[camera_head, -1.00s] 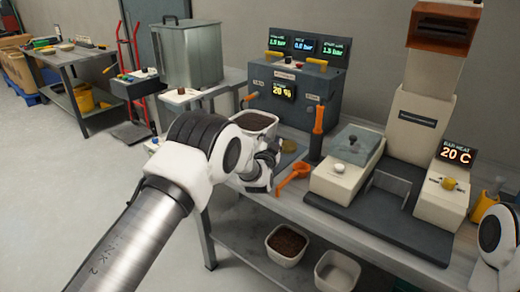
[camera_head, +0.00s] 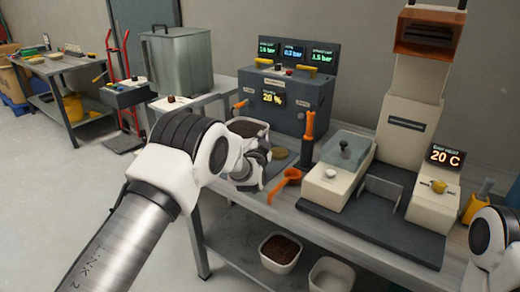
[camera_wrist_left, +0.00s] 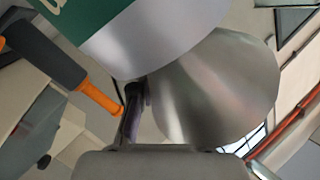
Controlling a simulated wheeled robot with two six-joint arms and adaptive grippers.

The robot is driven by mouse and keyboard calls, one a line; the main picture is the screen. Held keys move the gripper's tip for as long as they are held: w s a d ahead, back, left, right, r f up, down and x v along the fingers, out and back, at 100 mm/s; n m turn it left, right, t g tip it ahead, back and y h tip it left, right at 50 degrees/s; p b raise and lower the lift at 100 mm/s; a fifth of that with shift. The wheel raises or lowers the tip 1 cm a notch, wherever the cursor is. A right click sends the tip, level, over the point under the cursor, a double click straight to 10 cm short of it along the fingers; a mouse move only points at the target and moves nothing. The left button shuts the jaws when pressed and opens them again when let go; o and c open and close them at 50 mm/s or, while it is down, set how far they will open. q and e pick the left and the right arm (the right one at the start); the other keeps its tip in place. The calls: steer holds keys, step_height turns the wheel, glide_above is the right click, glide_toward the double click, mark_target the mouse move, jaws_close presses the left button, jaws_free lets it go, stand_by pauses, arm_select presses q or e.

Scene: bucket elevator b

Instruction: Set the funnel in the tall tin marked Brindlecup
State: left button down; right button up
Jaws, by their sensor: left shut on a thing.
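My left gripper (camera_head: 256,165) is over the bench, in front of a white container of dark granules. In the left wrist view it is shut on a smooth metal cone, the funnel (camera_wrist_left: 222,90). The funnel does not show in the head view, where my wrist and gripper cover that spot. A silver, round-edged thing with a green label (camera_wrist_left: 105,18), perhaps the tin, fills the top of the left wrist view beside the funnel. Only a scrap of pale lettering shows, so I cannot read Brindlecup. I cannot tell whether funnel and labelled thing touch. My right gripper is out of view.
An orange scoop (camera_head: 284,184) lies on the bench near my left gripper. An upright orange handle (camera_head: 309,126) and a pale machine (camera_head: 407,125) stand to the right. The granule container (camera_head: 247,127) is behind the gripper. White bins (camera_head: 280,250) sit on the lower shelf.

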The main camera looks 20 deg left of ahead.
arm_select(q)
step_height(320, 180, up, 16)
steer(key=p, duration=0.5)
stand_by(0.5)
